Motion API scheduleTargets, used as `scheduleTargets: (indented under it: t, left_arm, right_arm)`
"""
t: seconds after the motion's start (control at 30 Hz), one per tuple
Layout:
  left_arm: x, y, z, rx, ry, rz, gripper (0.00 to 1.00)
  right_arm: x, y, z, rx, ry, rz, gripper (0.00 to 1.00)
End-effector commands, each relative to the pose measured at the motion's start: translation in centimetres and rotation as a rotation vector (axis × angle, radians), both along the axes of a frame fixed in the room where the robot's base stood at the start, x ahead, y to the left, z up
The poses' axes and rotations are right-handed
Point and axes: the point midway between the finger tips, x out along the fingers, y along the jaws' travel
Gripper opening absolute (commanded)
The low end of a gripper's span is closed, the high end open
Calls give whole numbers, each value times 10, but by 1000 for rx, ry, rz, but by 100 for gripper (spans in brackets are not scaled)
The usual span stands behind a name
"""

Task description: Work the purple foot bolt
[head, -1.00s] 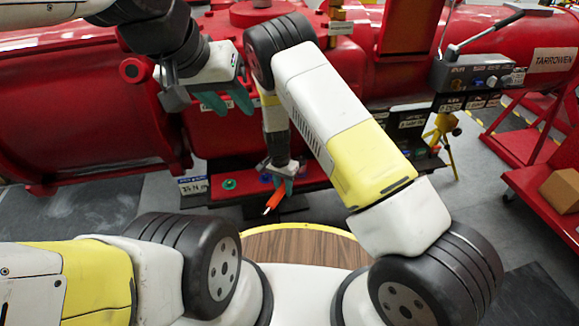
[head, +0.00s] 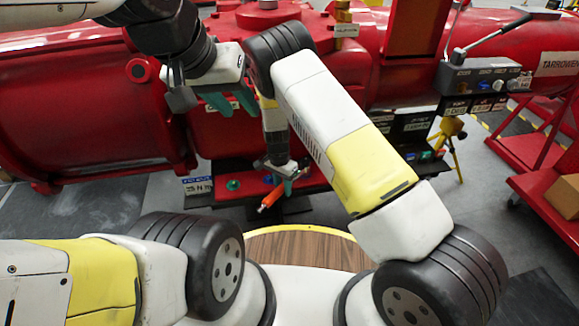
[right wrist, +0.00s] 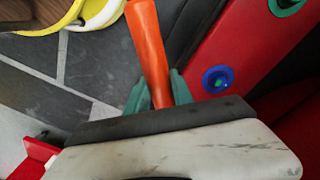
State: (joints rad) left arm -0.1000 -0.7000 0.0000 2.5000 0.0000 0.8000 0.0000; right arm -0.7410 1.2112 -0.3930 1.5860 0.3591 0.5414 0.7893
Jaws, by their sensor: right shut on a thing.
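My right gripper (head: 287,171) is shut on an orange-handled tool (head: 270,199), low in front of the red machine. In the right wrist view the orange handle (right wrist: 149,50) stands between the green fingers (right wrist: 156,92). The tool's other end is hidden behind the gripper. A round blue bolt head with a green centre (right wrist: 217,79) sits on the red foot plate, beside and apart from the fingers; in the head view it is a small blue spot (head: 268,179). No clearly purple bolt shows. My left gripper (head: 231,102) is open and empty, higher up at the left.
A green round fitting (head: 233,185) sits on the red foot, left of the blue one; a green ring (right wrist: 286,4) shows in the right wrist view. A blue-and-white label block (head: 198,186) stands further left. The red machine (head: 85,110) fills the back. A red cart with a box (head: 567,197) stands right.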

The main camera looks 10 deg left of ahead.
Motion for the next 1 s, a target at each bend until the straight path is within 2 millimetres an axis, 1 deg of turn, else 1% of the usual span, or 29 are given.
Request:
scheduleTargets:
  t: [0.03, 0.17, 0.37, 1.0]
  left_arm:
    - [0, 0, 0, 0, 0, 0, 36]
    - [0, 0, 0, 0, 0, 0, 36]
    - [0, 0, 0, 0, 0, 0, 36]
    - [0, 0, 0, 0, 0, 0, 36]
  right_arm:
    - [3, 1, 1, -1, -5, -13, 0]
    - [5, 3, 1, -1, -6, -40, 0]
    - [6, 4, 3, 1, -7, -5, 0]
    - [4, 4, 26, 1, -3, -6, 0]
